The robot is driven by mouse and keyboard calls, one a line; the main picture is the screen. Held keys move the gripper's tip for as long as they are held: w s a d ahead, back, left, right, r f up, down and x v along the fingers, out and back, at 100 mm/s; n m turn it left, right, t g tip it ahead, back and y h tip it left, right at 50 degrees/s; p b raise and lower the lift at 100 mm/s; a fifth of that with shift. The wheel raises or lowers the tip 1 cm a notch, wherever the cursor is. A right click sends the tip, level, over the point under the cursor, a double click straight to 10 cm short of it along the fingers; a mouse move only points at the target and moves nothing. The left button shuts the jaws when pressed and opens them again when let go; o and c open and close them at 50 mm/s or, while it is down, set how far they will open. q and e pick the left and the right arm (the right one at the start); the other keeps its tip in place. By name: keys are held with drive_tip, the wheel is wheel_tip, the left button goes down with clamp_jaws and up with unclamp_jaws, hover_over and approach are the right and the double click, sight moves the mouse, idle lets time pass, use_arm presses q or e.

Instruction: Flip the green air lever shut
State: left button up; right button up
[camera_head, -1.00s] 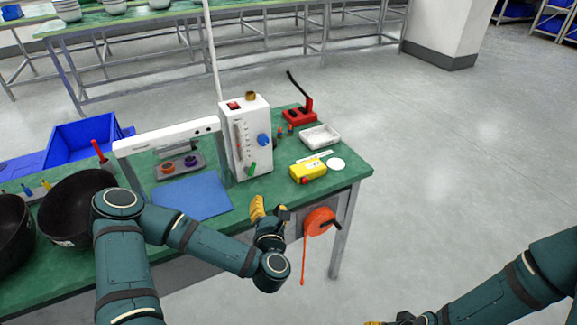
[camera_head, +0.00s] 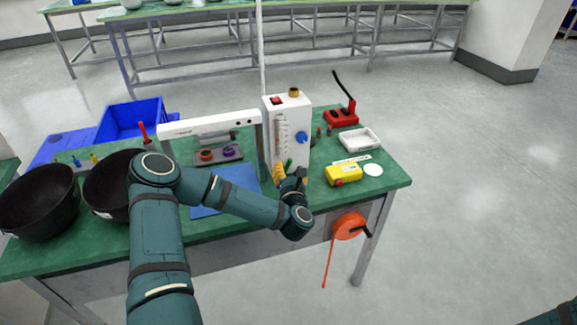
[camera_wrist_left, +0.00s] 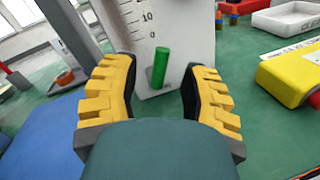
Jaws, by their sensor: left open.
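The green air lever (camera_wrist_left: 160,68) is on the lower front of the white box (camera_wrist_left: 170,20), below a printed scale. It stands nearly upright in the left wrist view. In the head view the lever (camera_head: 289,163) shows just above my gripper. My left gripper (camera_head: 281,171) is in front of the box. In the left wrist view its yellow fingers (camera_wrist_left: 160,95) are open, one on each side of the lever, with visible space between. I cannot tell whether the fingertips reach as far as the lever. My right gripper is out of view.
A yellow device (camera_head: 343,175) and a white tray (camera_head: 360,139) lie to the right of the box. A blue mat (camera_head: 225,190) and a white frame (camera_head: 208,123) are to its left. An orange reel (camera_head: 348,225) hangs on the table's front.

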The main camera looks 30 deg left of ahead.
use_arm(q)
drive_tip(key=shift+x, duration=1.45)
clamp_jaws()
